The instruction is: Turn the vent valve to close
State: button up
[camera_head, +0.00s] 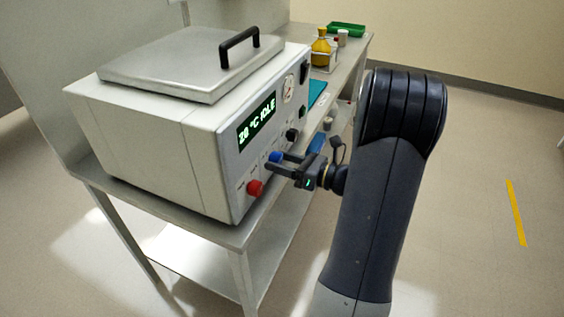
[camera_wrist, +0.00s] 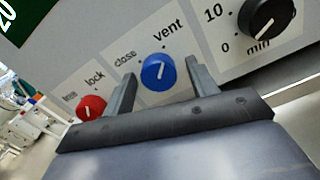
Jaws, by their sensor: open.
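The vent valve is a round blue knob (camera_wrist: 158,73) with a white pointer line, on the machine's front panel. The labels "close" and "vent" stand above it, and its line tilts up toward the right, nearer "vent". In the head view the blue knob (camera_head: 275,157) shows partly beside the fingers. My gripper (camera_head: 273,163) is open in front of the panel. In the wrist view my gripper (camera_wrist: 160,85) has one finger on each side of the knob; I cannot tell whether either touches it.
A red lock knob (camera_head: 254,188) is left of the vent knob, and a black timer knob (camera_wrist: 268,16) is right. The machine (camera_head: 160,140) has a lit display (camera_head: 257,122) and a gauge (camera_head: 288,88). It stands on a metal table (camera_head: 226,236); a yellow bottle (camera_head: 320,47) stands farther back.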

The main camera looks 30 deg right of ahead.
jog(key=shift+c, duration=0.3)
jog(key=c, duration=0.9)
jog(key=shift+n, duration=0.3)
jog(key=n+b, duration=0.4)
jog(key=shift+f, duration=0.2)
jog(key=n+b, duration=0.4)
jog(key=n, duration=0.1)
jog(key=shift+w+d, duration=0.1)
jog(key=n+b, duration=0.5)
jog(key=shift+b, duration=0.3)
jog(key=n+b, duration=0.3)
jog(key=shift+r, duration=0.25)
jog(key=shift+n, duration=0.3)
